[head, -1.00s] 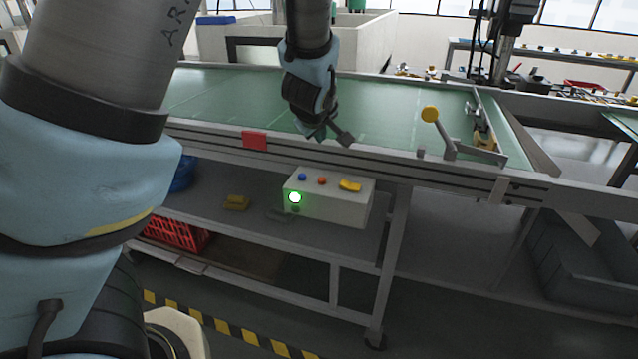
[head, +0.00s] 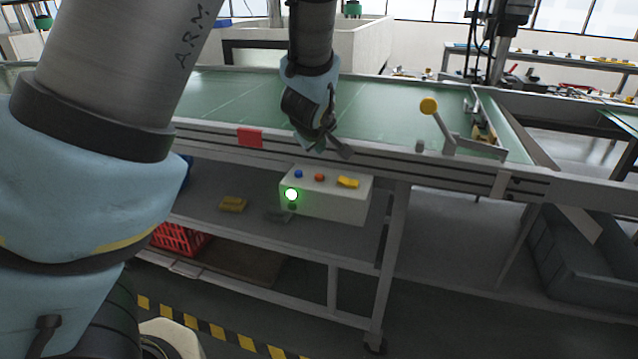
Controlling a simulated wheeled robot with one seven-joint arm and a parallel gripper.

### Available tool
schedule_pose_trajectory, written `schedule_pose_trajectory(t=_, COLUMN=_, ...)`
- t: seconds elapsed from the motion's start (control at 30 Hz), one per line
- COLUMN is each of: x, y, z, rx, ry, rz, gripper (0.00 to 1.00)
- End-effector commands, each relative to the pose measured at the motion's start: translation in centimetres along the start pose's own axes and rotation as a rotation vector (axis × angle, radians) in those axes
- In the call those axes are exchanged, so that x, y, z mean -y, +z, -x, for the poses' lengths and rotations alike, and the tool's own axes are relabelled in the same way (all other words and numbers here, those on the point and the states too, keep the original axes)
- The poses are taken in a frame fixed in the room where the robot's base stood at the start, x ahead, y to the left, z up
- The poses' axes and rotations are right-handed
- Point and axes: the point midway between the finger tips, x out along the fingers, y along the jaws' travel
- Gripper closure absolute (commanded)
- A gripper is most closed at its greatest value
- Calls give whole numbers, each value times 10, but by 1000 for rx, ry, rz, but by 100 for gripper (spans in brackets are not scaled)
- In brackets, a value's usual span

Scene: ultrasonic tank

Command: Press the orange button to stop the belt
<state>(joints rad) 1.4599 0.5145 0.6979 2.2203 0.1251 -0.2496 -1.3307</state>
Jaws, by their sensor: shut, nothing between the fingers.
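The orange button (head: 320,177) is on top of a white control box (head: 335,204) on the shelf below the belt. A blue button (head: 298,174) is to its left and a yellow switch (head: 348,182) to its right. A green lamp (head: 291,194) glows on the box front. The green belt (head: 240,97) runs across the view. My gripper (head: 343,152) is shut and empty, in front of the belt's rail and above the box in the picture, apart from the orange button. Its fingertips are small and dark here.
The belt's metal side rail (head: 400,162) runs above the box. A lever with a yellow knob (head: 429,105) stands at the right of the belt. A red plate (head: 250,137) is on the rail. A yellow part (head: 232,204) lies left of the box, and a red crate (head: 180,238) sits lower.

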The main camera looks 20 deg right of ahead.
Motion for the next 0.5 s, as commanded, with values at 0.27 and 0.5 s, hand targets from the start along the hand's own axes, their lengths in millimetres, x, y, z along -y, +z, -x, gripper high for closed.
schedule_pose_trajectory(t=0.27, x=21, y=20, z=-28, rx=0, ry=0, rz=0, gripper=100)
schedule_pose_trajectory(t=0.5, x=23, y=23, z=-32, rx=0, ry=0, rz=-1, gripper=100)
